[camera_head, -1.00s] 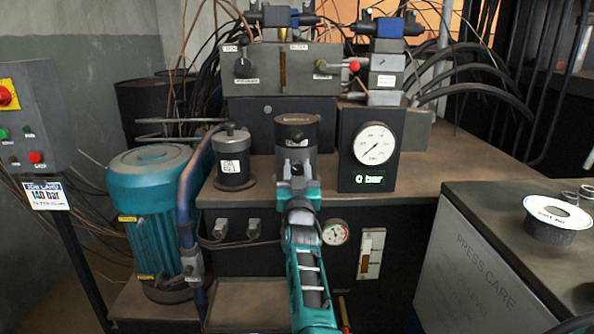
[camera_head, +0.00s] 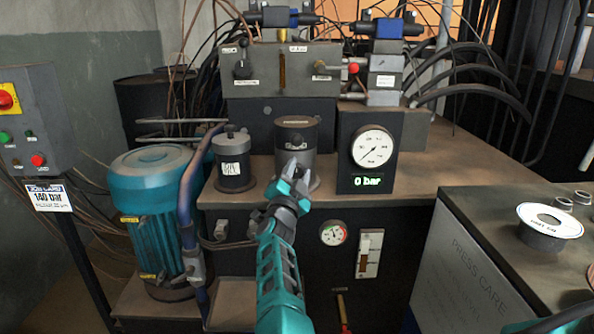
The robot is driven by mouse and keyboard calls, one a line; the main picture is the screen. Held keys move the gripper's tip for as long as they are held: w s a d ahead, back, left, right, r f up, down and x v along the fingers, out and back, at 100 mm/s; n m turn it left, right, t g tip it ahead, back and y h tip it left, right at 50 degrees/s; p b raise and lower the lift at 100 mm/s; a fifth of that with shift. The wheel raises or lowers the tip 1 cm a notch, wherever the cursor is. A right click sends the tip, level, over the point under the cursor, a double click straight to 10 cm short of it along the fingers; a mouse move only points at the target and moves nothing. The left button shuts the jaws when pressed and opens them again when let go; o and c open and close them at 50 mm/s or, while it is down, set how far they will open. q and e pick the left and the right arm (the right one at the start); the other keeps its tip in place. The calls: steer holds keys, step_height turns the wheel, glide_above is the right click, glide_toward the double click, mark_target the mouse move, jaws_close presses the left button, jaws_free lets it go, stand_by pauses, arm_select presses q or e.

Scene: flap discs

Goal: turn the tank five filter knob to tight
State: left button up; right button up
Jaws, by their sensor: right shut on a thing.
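The dark cylindrical filter canister (camera_head: 296,131) stands upright on the brown bench top, left of the pressure gauge box. A small label shows on its lid and a small light mark on its front, both too small to read. My right gripper (camera_head: 293,176) is at the lower front of the canister. It is shut on a small dark part there, which seems to be the filter knob. The fingers hide most of that part, so its setting cannot be read.
A smaller labelled canister (camera_head: 233,160) stands close on the left. The gauge box (camera_head: 369,150), reading 0 bar, stands close on the right. A teal motor (camera_head: 150,206) is at the left. A valve block (camera_head: 279,70) is behind. Bench top right of the gauge box is clear.

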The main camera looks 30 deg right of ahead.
arm_select(q)
steer(key=shift+s+a+f, duration=0.1)
steer(key=shift+f, duration=0.05)
arm_select(e)
steer(key=shift+m, duration=0.3)
steer(key=o, duration=1)
arm_select(q)
steer(key=shift+r, duration=0.25)
arm_select(e)
steer(key=shift+s+a, duration=0.1)
steer(key=shift+s, duration=0.05)
